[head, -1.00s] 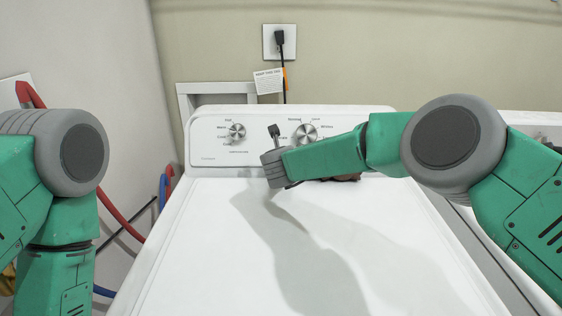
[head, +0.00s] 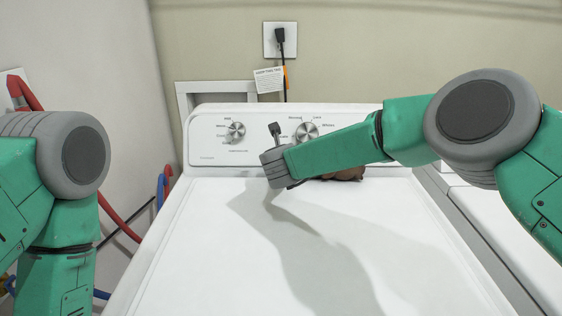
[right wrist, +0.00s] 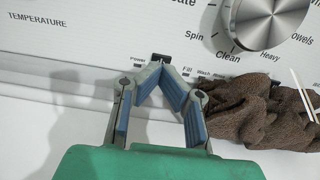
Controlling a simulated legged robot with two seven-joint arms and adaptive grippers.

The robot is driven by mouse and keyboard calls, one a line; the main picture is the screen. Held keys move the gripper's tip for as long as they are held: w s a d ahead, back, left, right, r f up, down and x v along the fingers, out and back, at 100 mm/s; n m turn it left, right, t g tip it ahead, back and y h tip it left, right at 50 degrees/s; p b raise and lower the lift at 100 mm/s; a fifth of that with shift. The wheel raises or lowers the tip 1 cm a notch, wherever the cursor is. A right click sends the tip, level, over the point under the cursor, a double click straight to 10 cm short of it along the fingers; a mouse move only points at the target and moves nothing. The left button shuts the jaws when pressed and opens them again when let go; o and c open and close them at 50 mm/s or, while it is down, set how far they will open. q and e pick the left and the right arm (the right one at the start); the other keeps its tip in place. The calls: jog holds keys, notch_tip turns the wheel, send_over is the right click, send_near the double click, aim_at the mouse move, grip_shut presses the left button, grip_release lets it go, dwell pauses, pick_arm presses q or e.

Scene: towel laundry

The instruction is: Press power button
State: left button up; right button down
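Nothing shows between the fingers.
A crumpled brown cloth (right wrist: 265,115) lies right of my right gripper against the panel; it also shows in the head view (head: 346,174). A large dial (right wrist: 272,15) is above it, and another knob (head: 236,131) is left. The washer's front top is clear.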

jog(key=shift+v, duration=2.95)
jog(key=shift+a, duration=0.15)
